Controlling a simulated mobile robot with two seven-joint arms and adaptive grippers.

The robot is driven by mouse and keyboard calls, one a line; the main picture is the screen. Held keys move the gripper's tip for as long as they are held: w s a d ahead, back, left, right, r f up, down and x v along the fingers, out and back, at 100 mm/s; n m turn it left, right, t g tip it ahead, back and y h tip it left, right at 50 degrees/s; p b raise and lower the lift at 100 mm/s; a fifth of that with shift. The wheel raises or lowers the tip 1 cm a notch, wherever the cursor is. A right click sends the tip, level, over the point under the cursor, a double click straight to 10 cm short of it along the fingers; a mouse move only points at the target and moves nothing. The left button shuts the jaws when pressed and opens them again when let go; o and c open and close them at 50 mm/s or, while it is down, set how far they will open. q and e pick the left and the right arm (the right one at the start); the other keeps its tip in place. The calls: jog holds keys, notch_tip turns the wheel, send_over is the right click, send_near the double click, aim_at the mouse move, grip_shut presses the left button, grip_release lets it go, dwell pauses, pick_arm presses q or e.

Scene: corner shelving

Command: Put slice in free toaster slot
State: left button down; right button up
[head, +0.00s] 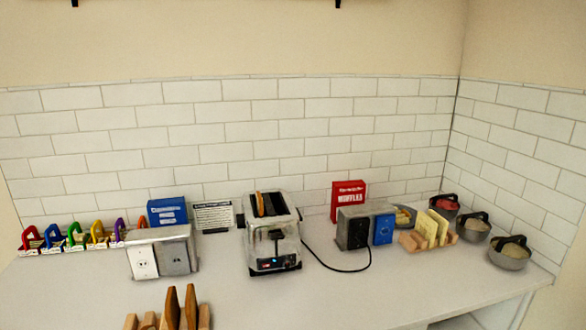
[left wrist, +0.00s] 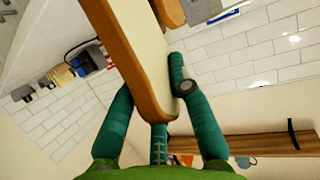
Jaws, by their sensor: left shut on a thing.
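The toaster (head: 272,245) stands on the counter near the middle of the head view. Its top has long slots; a brown-edged slice (head: 259,205) shows in the left one, and the slot area to its right looks dark and empty. In the left wrist view, my left gripper (left wrist: 146,75) is shut on a bread slice (left wrist: 138,50) with a pale face and brown crust. The slice is tilted between the green fingers. My left gripper does not show in the head view, so its distance from the toaster cannot be told. My right gripper is in neither view.
A wooden rack with brown upright pieces (head: 172,307) is at the bottom edge. A metal outlet box (head: 160,255) stands left of the toaster, a black-and-blue one (head: 366,228) right. A black cord (head: 335,268) lies on the counter. Bowls (head: 510,253) stand at the right.

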pick_arm(q)
jog(key=s+d+r+m+g+h+b, duration=0.1)
jog(key=s+d+m+g+h, duration=0.4)
jog(key=s+d+m+h, duration=0.3)
jog(key=d+m+h, duration=0.1)
jog(key=m+h, duration=0.2)
jog(key=shift+d+r+g, duration=0.3)
jog(key=shift+r, duration=0.05)
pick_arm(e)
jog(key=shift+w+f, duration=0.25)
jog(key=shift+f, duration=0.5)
